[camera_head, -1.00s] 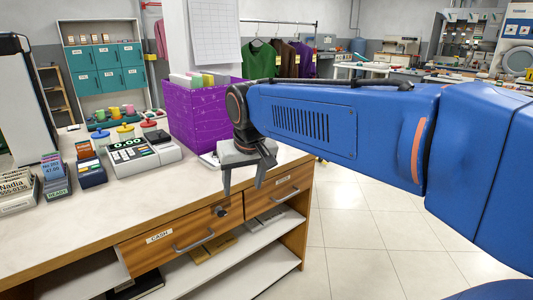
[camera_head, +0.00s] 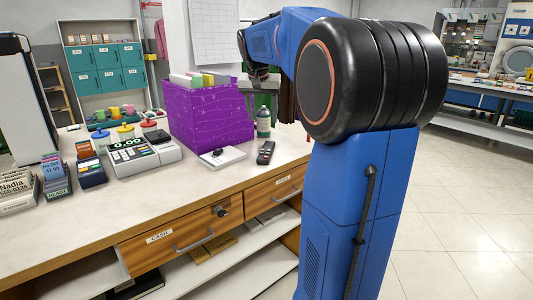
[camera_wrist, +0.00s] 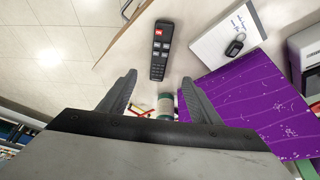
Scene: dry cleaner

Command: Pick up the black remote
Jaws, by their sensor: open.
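The black remote (camera_head: 266,152) lies on the counter near its right end. In the wrist view the remote (camera_wrist: 161,48), with a red button and light keys, lies beyond my fingertips. My gripper (camera_wrist: 158,77) is open and empty, its two fingers spread. In the head view my gripper (camera_head: 258,80) is partly hidden by my arm, raised above and behind the remote. A small bottle (camera_head: 263,123) with a dark cap stands just behind the remote; it shows between my fingers in the wrist view (camera_wrist: 166,105).
A white notepad (camera_head: 232,154) with a dark key fob (camera_head: 218,153) lies left of the remote. A purple file box (camera_head: 205,125) stands behind it. A cash register (camera_head: 140,157) is farther left. The counter's front edge is close to the remote; open floor lies right.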

